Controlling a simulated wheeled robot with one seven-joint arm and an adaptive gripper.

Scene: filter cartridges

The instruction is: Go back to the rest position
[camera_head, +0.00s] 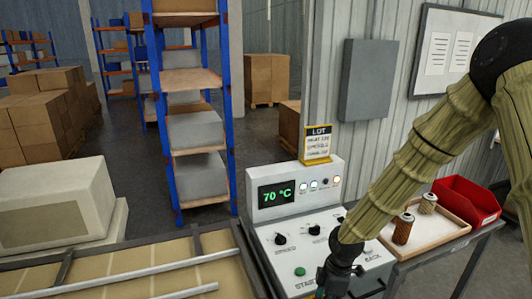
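My arm (425,150), textured like bamboo, reaches in from the upper right and slopes down to the lower middle. My dark gripper (340,284) is at its lower end, in front of the control box (262,238). Its fingers are small, dark and partly cut off at the bottom edge, so I cannot tell whether they are open or shut. A brown cartridge (403,229) stands upright on a tray (440,232) at the right. A paler cartridge (428,204) stands behind it. Both are apart from my gripper.
The control box shows "70 °C" and has knobs and buttons; a LOT sign (318,143) stands on it. A red bin (467,203) sits beside the tray. A conveyor (120,268) lies at lower left. Blue shelving (190,120) and a grey wall cabinet (366,80) stand behind.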

